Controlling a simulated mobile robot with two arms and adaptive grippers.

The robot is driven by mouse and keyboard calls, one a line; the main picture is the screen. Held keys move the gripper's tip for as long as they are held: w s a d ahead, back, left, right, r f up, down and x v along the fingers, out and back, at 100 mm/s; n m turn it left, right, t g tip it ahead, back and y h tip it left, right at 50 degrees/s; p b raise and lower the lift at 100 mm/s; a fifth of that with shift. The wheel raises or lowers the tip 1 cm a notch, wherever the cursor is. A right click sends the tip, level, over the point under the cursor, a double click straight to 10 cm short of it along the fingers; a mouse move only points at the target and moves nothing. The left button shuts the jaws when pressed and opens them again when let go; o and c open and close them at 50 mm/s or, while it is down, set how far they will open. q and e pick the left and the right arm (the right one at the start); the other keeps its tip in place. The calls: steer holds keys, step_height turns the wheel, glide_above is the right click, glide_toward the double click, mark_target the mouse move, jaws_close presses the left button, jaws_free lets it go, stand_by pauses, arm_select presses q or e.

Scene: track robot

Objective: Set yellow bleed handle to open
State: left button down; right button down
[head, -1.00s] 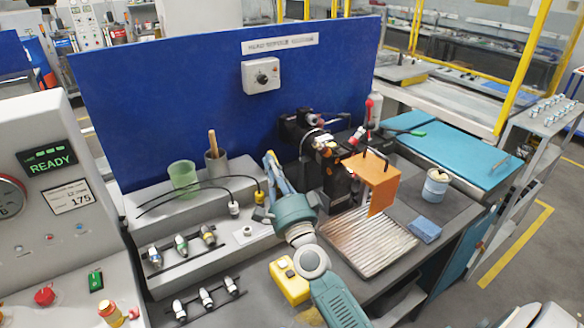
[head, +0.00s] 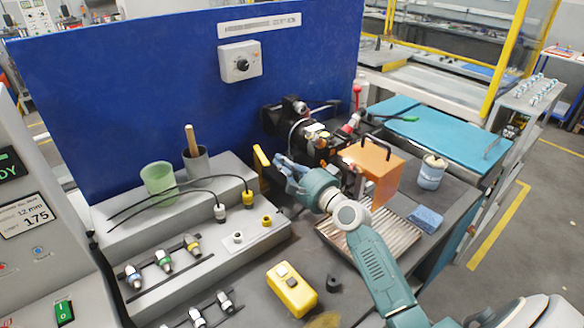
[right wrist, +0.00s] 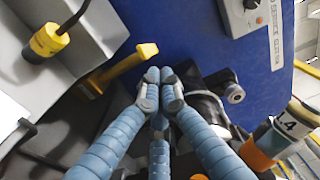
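The yellow bleed handle (head: 262,158) stands near the blue back panel, left of the black valve assembly. In the right wrist view the handle (right wrist: 122,68) runs slantwise from its lower left end up to a blunt end by my fingertips. My right gripper (head: 284,168) is just right of the handle in the head view. In the right wrist view my right gripper (right wrist: 160,82) has its blue fingers drawn together, with nothing seen between them. The fingertips are very close to the handle's end; I cannot tell whether they touch. My left gripper is not in view.
The black valve assembly (head: 318,140) and an orange guard (head: 372,172) stand right of the gripper. A yellow-tipped cable plug (head: 249,197) sits at left on the grey stepped block. A yellow box (head: 291,287) lies in front. The blue panel (head: 130,100) closes off the back.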

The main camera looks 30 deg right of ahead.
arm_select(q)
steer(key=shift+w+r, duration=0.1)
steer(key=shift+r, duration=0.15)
arm_select(e)
steer(key=shift+w+a+r, duration=0.1)
steer(key=shift+w+a, duration=0.1)
steer(key=shift+w, duration=0.55)
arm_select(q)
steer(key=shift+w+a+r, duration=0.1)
arm_select(e)
steer(key=shift+s+a, duration=0.2)
arm_select(q)
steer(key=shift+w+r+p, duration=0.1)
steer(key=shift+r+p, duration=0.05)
steer(key=shift+p, duration=0.2)
arm_select(e)
steer(key=shift+w, duration=0.1)
